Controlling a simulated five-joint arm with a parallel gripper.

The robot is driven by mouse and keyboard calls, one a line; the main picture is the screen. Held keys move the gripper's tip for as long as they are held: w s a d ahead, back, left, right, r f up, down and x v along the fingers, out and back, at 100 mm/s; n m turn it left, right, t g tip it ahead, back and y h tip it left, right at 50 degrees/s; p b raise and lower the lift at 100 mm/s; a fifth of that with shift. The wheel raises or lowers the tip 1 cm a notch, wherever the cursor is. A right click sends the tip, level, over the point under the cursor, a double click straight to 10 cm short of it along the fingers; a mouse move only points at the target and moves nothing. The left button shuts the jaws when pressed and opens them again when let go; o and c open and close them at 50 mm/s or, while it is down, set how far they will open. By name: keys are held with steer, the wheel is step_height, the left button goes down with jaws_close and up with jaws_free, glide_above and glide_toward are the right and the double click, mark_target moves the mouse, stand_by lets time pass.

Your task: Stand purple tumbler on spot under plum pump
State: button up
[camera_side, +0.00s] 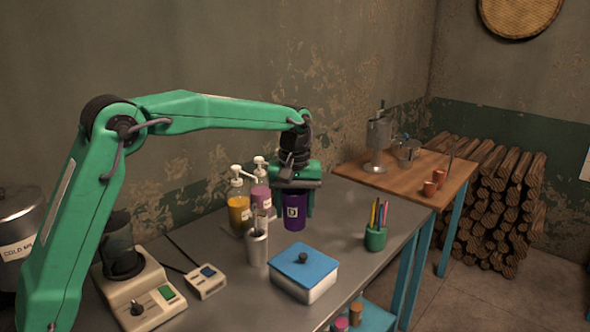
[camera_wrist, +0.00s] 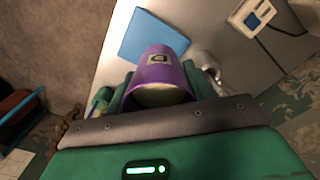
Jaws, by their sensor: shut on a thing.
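My gripper (camera_side: 294,190) is shut on the purple tumbler (camera_side: 294,212), a dark purple cup with a small pale label. In the side view the tumbler appears upright beside the pump bottles. I cannot tell whether its base touches the grey table. The tumbler also shows in the wrist view (camera_wrist: 162,78), between my fingers, with something pale greenish inside. The plum pump (camera_side: 261,190), a pinkish-purple bottle with a white pump head, stands just left of and behind my gripper. The spot under its spout is hidden.
A yellow pump bottle (camera_side: 239,208) stands left of the plum one. A metal canister of utensils (camera_side: 257,245), a blue-lidded box (camera_side: 303,268) and a green pen cup (camera_side: 375,238) stand nearer the front.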

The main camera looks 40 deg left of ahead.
steer(key=s+a+r+m, duration=0.3)
steer(key=s+m, duration=0.4)
steer(key=m, duration=0.1)
steer(key=shift+s+m, duration=0.25)
steer(key=shift+m, duration=0.05)
steer(key=shift+a, duration=0.1)
steer(key=s+f, duration=0.4)
steer(key=f, duration=0.1)
steer(key=shift+f, duration=0.15)
stand_by(0.5)
steer(key=w+a+f+n, duration=0.1)
steer(key=w+f, duration=0.1)
steer(key=w, duration=0.8)
steer(key=w+a+f+n, duration=0.1)
steer(key=w+f, duration=0.2)
steer(key=w, duration=0.7)
steer(key=shift+w+a+f+n, duration=0.25)
steer(key=shift+w+f+n, duration=0.05)
steer(key=shift+w, duration=0.1)
steer(key=shift+a, duration=0.1)
